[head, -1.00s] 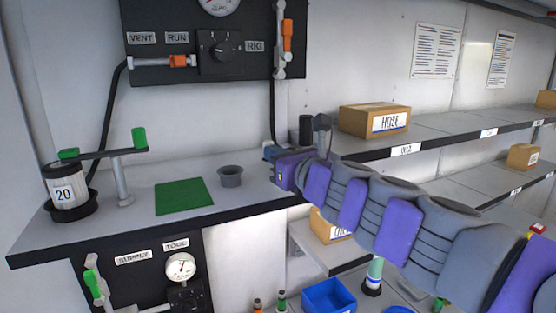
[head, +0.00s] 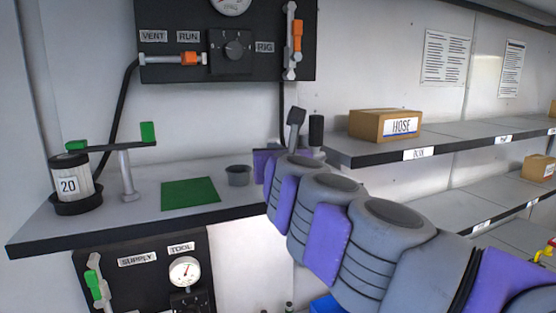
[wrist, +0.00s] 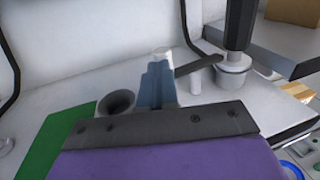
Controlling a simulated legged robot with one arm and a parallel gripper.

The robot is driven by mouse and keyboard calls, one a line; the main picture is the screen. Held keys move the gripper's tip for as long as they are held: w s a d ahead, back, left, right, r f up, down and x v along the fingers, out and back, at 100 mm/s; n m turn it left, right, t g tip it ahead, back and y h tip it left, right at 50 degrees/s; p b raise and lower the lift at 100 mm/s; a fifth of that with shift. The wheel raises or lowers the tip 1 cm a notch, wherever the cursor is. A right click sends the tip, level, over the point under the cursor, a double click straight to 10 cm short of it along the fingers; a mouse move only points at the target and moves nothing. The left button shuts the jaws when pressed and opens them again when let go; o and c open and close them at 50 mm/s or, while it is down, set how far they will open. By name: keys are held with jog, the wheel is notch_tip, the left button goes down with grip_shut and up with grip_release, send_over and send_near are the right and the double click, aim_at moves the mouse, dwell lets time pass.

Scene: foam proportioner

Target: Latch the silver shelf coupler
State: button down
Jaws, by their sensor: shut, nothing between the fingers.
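The silver shelf coupler stands at the right end of the counter. In the wrist view its silver collar (wrist: 233,75) sits under a black upright part. A dark lever (wrist: 200,64) reaches left from it to a grey upturned end. In the head view the lever's grey paddle (head: 296,124) rises left of the black top (head: 316,130); my arm hides the base. My gripper (wrist: 156,64) shows blue-grey fingers, shut and empty, left of the lever's end. I cannot tell whether they touch it. In the head view the gripper is mostly behind my arm.
A grey cup (head: 238,175) and a green mat (head: 190,193) lie left of my gripper on the counter. A canister marked 20 (head: 72,182) stands further left. A HOSE box (head: 386,124) is on the shelf to the right. A black panel (head: 226,40) hangs above.

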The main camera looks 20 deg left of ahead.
jog(key=shift+w+a+m+t+h+b, duration=0.1)
jog(key=shift+a+m+t+h+b, duration=0.1)
jog(key=shift+a+m+h, duration=0.3)
jog(key=shift+a+m+t+h+b, duration=0.2)
jog(key=shift+m+h, duration=0.1)
jog(key=shift+h, duration=0.4)
jog(key=shift+a+m+h, duration=0.1)
jog(key=shift+m+h, duration=0.2)
jog(key=shift+h, duration=0.3)
jog(key=shift+w+r, duration=0.1)
jog(key=shift+d, duration=0.2)
